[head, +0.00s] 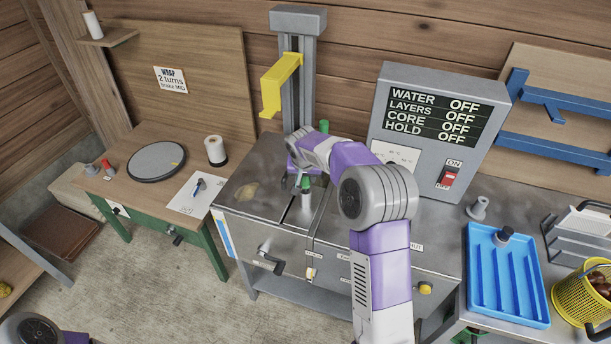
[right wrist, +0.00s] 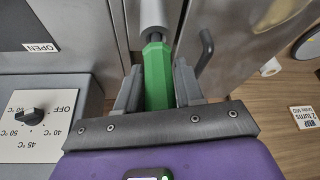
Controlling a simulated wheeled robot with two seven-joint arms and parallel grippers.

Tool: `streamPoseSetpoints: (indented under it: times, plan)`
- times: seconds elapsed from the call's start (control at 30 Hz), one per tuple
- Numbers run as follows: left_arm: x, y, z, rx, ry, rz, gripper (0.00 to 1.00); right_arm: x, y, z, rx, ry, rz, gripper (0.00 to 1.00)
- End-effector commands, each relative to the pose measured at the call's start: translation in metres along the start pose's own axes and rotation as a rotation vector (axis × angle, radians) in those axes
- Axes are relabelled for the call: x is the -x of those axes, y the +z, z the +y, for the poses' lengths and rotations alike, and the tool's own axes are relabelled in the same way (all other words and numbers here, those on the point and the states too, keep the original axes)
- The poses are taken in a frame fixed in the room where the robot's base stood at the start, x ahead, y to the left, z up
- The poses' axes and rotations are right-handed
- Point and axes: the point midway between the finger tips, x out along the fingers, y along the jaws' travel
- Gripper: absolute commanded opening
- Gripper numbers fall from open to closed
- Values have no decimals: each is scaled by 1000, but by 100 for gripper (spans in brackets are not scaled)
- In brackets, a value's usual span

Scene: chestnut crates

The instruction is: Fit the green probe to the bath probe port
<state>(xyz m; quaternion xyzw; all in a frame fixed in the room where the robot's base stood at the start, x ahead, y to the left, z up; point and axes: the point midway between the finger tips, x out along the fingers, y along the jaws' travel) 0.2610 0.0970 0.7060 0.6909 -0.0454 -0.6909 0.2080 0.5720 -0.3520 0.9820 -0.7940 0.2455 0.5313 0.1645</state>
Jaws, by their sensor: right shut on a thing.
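My right gripper (head: 303,177) is over the steel bath top (head: 262,165), in front of the yellow-armed column. In the right wrist view its jaws (right wrist: 158,80) are shut on the green probe (right wrist: 156,72), a faceted green handle. Green also shows just below the gripper in the head view (head: 305,184). A pale grey cylinder (right wrist: 153,16) lines up with the green end, also seen below it in the head view (head: 306,200); whether it is the probe's own shaft or the port, I cannot tell. My left gripper is out of view.
Another green piece (head: 323,126) shows behind my right wrist. A control box (head: 446,85) with a red switch stands right of the column (head: 299,80). A blue tray (head: 478,240) and a yellow basket (head: 568,305) are at the right. A wooden table (head: 130,195) is at the left.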

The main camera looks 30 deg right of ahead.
Motion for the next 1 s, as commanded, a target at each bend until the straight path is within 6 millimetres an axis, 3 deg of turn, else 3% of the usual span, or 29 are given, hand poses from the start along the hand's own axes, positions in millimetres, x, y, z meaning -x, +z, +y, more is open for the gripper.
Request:
streamPoseSetpoints:
  times: [0.77,0.8,1.0]
  plan:
    - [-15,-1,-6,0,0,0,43,-19,8,0,0,-1,1,0]
    - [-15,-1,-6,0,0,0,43,-18,8,0,0,-1,1,40]
    - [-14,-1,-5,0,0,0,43,-18,7,0,0,-1,1,66]
